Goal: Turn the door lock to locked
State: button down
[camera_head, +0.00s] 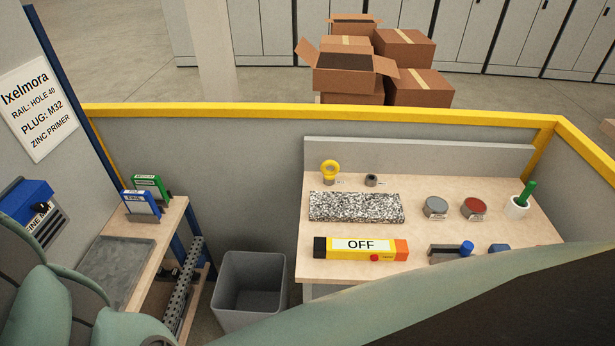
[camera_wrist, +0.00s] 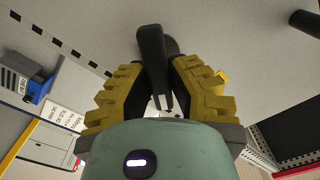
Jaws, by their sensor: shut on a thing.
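In the wrist view, the black door lock handle (camera_wrist: 151,55) stands out from a light grey panel. My gripper (camera_wrist: 157,78) has its yellow and black fingers on either side of this handle and is shut on it. The handle runs up and slightly left in the picture, with a darker round part behind its top. The lower end of the handle is partly hidden between the fingers and behind my wrist. No lock marking can be read. The gripper and the lock do not show in the head view.
A blue box (camera_wrist: 35,84) is left of the gripper in the wrist view. In the head view, a workbench (camera_head: 318,268) carries a yellow OFF device (camera_head: 340,247) and several small parts. A grey bin (camera_head: 249,285) stands beside it. Cardboard boxes (camera_head: 350,75) are beyond the yellow-topped partition.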

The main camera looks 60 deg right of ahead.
jog(key=m+b, duration=0.1)
jog(key=m, duration=0.1)
jog(key=m+b, duration=0.2)
jog(key=m, duration=0.1)
jog(key=shift+d+f+m, duration=0.15)
jog(key=shift+f+m, duration=0.15)
jog(key=shift+w+m+b, duration=0.1)
jog(key=shift+m+b, duration=0.7)
jog(key=shift+m, duration=1.5)
jog(key=c, duration=0.9)
grip_release()
